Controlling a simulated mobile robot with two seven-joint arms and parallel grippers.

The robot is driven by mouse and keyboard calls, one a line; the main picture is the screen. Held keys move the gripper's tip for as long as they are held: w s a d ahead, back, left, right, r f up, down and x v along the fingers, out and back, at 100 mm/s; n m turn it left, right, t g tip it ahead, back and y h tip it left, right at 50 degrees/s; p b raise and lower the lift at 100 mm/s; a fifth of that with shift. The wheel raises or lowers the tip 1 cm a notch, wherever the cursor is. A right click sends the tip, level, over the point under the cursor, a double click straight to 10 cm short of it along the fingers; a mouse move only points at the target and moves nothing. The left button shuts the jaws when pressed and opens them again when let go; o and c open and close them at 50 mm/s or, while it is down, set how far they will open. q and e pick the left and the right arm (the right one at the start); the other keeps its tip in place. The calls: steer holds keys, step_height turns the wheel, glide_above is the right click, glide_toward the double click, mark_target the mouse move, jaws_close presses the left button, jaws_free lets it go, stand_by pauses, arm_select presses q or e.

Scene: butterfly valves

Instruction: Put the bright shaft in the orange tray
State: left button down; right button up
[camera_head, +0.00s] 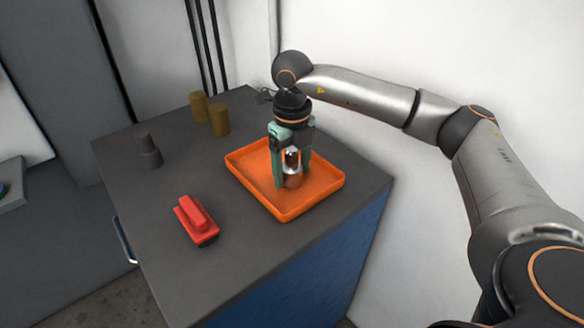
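The orange tray (247,181) lies on the dark top of a cabinet, near the right side. My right gripper (292,181), with green fingers, points down over the tray. The bright shaft (292,163), shiny metal with a copper-coloured lower part, is upright between its fingers, and the gripper looks shut on it. The shaft's lower end is at or just above the tray floor; I cannot tell whether it touches. My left gripper is not in view.
A red block-shaped object (197,220) lies in front and left of the tray. A dark grey stepped cylinder (149,152) stands at the left, and two brown cylinders (198,106) (219,120) stand at the back. The cabinet top (240,250) is clear at the front.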

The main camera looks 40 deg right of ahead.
steer(key=shift+o, duration=0.7)
step_height(320, 180, up, 12)
steer(key=shift+f+p, duration=0.1)
steer(key=shift+p, duration=0.35)
steer(key=shift+r, duration=0.2)
